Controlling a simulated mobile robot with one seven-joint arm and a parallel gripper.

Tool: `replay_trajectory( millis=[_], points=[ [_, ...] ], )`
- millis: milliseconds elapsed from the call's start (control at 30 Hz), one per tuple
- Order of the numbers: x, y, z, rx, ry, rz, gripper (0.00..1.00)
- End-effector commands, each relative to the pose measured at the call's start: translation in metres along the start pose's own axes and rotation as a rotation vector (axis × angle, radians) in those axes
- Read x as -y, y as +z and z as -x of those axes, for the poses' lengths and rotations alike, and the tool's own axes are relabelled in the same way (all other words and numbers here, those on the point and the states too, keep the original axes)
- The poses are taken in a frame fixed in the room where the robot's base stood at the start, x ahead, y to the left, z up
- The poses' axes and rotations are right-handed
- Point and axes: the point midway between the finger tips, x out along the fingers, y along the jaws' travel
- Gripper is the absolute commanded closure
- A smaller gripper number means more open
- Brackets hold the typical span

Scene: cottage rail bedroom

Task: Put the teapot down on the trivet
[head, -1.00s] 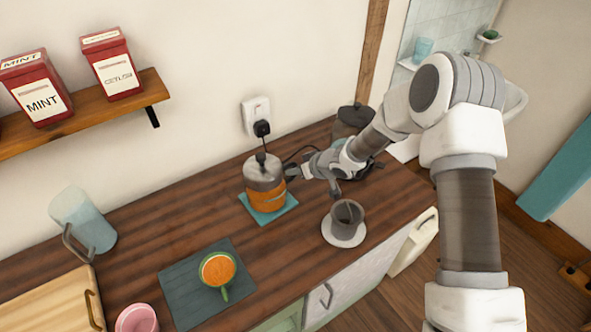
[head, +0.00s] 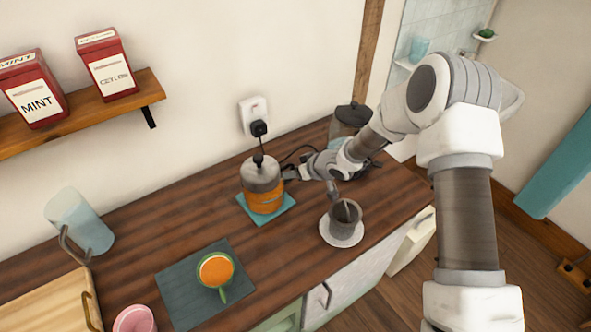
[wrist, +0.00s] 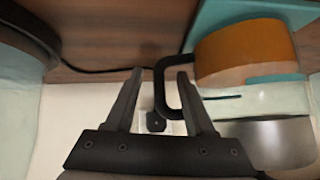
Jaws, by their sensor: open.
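The teapot (head: 263,187), orange with a grey lid, stands upright on the teal trivet (head: 284,213). In the wrist view the teapot (wrist: 245,52) is at the right, its orange band by a corner of the trivet (wrist: 215,18). My gripper (head: 289,174) is at the teapot's right side, where its handle is. In the wrist view my gripper (wrist: 160,73) is open, with the black handle (wrist: 158,88) between its fingers. The right finger overlaps the handle's opening. I cannot tell whether either finger touches the handle.
A cup on a white saucer (head: 341,241) stands right of the trivet, below my arm. A dark-lidded glass vessel (head: 350,120) is behind my forearm. Bare counter lies left of the trivet.

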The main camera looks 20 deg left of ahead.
Motion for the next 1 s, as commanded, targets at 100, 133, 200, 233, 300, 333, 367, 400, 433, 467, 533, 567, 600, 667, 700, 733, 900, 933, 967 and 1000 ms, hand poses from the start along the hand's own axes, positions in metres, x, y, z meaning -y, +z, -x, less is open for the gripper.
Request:
replay_trajectory(
  millis=[100, 133, 200, 233, 300, 333, 367, 400, 433, 467, 533, 567, 600, 667, 700, 733, 900, 933, 967, 1000],
  points=[
    [0.000, -0.001, 0.007, -0.002, 0.000, -0.001, 0.46],
    [-0.001, -0.001, 0.010, -0.002, 0.001, -0.001, 0.46],
    [-0.001, -0.002, 0.020, -0.003, 0.002, -0.002, 0.46],
    [-0.001, -0.002, 0.025, -0.004, 0.002, -0.002, 0.46],
    [-0.002, -0.003, 0.041, -0.005, 0.004, -0.003, 0.46],
    [-0.001, -0.003, 0.048, -0.005, 0.003, -0.003, 0.46],
    [-0.002, -0.003, 0.055, -0.006, 0.003, -0.002, 0.46],
    [-0.001, -0.003, 0.064, -0.005, 0.003, -0.002, 0.46],
    [-0.002, -0.003, 0.073, -0.006, 0.004, -0.003, 0.46],
    [-0.001, -0.004, 0.080, -0.006, 0.003, -0.002, 0.46],
    [-0.001, -0.004, 0.098, -0.006, 0.004, -0.002, 0.46],
    [-0.001, -0.004, 0.106, -0.006, 0.004, -0.003, 0.46],
    [-0.001, -0.004, 0.115, -0.007, 0.003, -0.003, 0.46],
    [-0.001, -0.004, 0.129, -0.006, 0.003, -0.001, 0.46],
    [-0.001, -0.004, 0.137, -0.007, 0.003, -0.002, 0.46],
    [-0.001, -0.004, 0.143, -0.007, 0.002, -0.002, 0.46],
    [0.000, -0.003, 0.166, -0.006, 0.001, -0.002, 0.46],
    [0.000, -0.003, 0.169, -0.006, 0.001, -0.002, 0.46],
    [0.000, -0.003, 0.171, -0.006, 0.001, -0.002, 0.46],
    [0.000, -0.003, 0.172, -0.006, 0.000, -0.001, 0.46]
  ],
)
